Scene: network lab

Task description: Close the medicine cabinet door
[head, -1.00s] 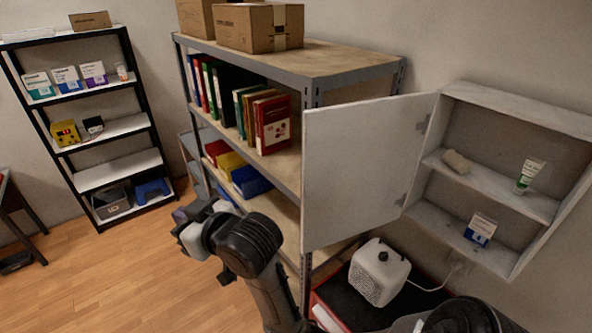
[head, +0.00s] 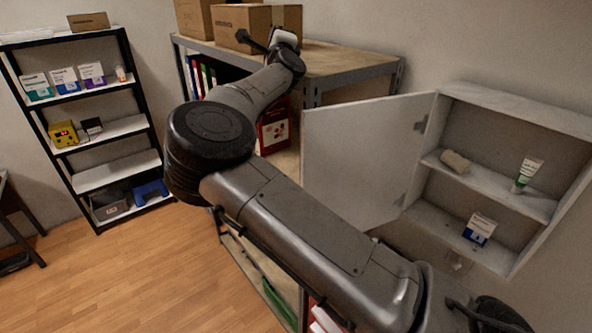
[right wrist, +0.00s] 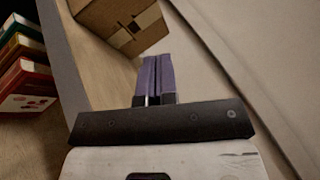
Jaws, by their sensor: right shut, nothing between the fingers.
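The medicine cabinet (head: 519,105) hangs on the wall at the right of the head view. Its white door (head: 350,150) stands wide open, swung out to the left from the hinges on the cabinet's left side. My right arm crosses in front of the door's lower part in the head view. Its hand is up by the shelf unit's top, left of the door and apart from it in the picture. In the right wrist view my right gripper (right wrist: 157,62) has its purple fingers together with nothing between them. My left gripper is not in view.
A metal shelf unit (head: 345,68) with cardboard boxes (head: 240,22) on top stands left of the door. A box (right wrist: 120,22) shows just beyond my right fingers. The cabinet holds a tube (head: 528,174), a beige item (head: 454,161) and a small box (head: 479,229).

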